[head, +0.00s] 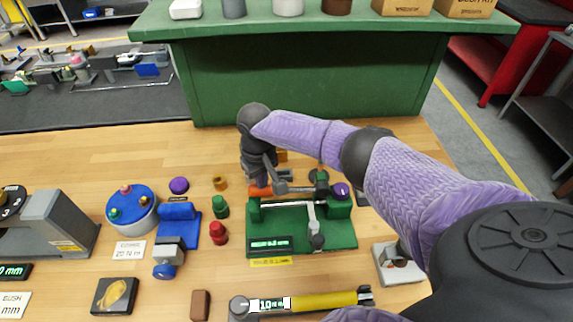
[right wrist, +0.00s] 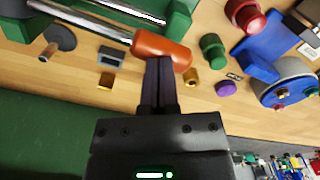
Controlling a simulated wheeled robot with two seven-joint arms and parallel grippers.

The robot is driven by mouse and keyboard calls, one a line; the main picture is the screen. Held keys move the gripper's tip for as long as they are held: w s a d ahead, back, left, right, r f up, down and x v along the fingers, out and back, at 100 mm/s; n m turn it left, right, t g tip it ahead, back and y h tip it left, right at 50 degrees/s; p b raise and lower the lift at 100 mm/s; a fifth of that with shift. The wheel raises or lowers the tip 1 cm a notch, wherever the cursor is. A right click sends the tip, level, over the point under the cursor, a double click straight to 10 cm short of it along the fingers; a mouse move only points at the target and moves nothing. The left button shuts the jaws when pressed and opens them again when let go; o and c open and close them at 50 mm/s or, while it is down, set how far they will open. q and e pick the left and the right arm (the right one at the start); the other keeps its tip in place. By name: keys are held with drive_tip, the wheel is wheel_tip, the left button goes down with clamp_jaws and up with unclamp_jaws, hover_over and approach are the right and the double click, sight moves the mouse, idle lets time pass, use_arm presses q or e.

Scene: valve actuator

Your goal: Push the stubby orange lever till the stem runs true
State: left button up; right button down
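The stubby orange lever (head: 260,191) sticks out at the back left of the green fixture (head: 340,237). In the right wrist view its orange grip (right wrist: 163,48) lies across my fingertips, at the end of a silver bar (right wrist: 95,27). My right gripper (head: 260,178) reaches down behind the lever. Its two dark fingers (right wrist: 161,65) are together, with the tips at the grip, seemingly touching its side rather than around it. A silver arm with a dark knob (head: 316,241) lies over the fixture's middle. The stem's alignment cannot be told. My left gripper is not in view.
Green (head: 221,205) and red (head: 219,232) knobs and a blue vise (head: 178,222) stand left of the fixture. A yellow-handled wrench (head: 325,301) lies in front. My right arm crosses above the fixture's right side. Bare wood shows at the back left.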

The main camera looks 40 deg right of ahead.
drive_tip(key=shift+f, duration=0.1)
drive_tip(key=shift+f+b, duration=0.5)
drive_tip(key=shift+f, duration=0.15)
drive_tip(key=shift+a+f, duration=0.1)
drive_tip(key=shift+f, duration=0.15)
idle(0.3)
drive_tip(key=shift+f+b, duration=0.3)
drive_tip(key=shift+b, duration=0.05)
drive_tip(key=shift+r, duration=0.1)
